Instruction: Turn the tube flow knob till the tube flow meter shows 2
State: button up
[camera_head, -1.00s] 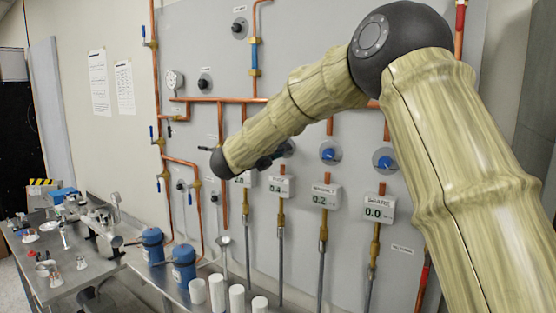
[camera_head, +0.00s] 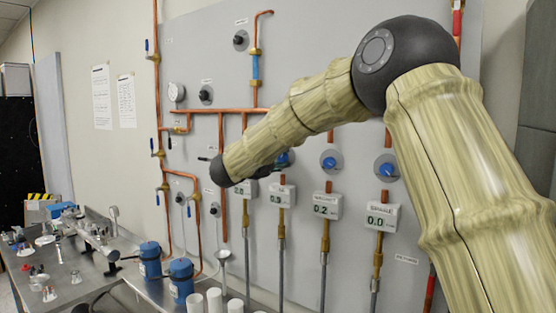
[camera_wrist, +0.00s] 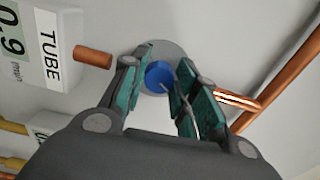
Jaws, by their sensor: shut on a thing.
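The tube flow knob (camera_wrist: 158,75) is a small blue round knob on a grey disc, seen in the wrist view. My gripper (camera_wrist: 165,88) has its teal-padded fingers on either side of it and is shut on it. In the head view the blue knob (camera_head: 283,159) is partly hidden by my gripper and wrist. The tube flow meter (camera_wrist: 18,35), a white box labelled TUBE, reads 0.9 in the wrist view. It also shows in the head view (camera_head: 281,196), below the knob, reading 0.9.
Two more blue knobs (camera_head: 329,161) (camera_head: 386,168) sit to the right, above meters reading 0.2 (camera_head: 327,206) and 0.0 (camera_head: 381,217). Another meter (camera_head: 243,188) is at the left. Copper pipes (camera_head: 220,113) run over the panel. A bench (camera_head: 69,285) with small items stands at the left.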

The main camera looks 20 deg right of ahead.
jog(key=shift+f+n, duration=0.1)
jog(key=shift+n, duration=0.5)
jog(key=o, duration=1)
jog(key=shift+d, duration=0.2)
jog(key=shift+a, duration=0.2)
jog(key=v, duration=1.1)
jog(key=shift+s+a, duration=0.25)
jog(key=shift+s, duration=0.1)
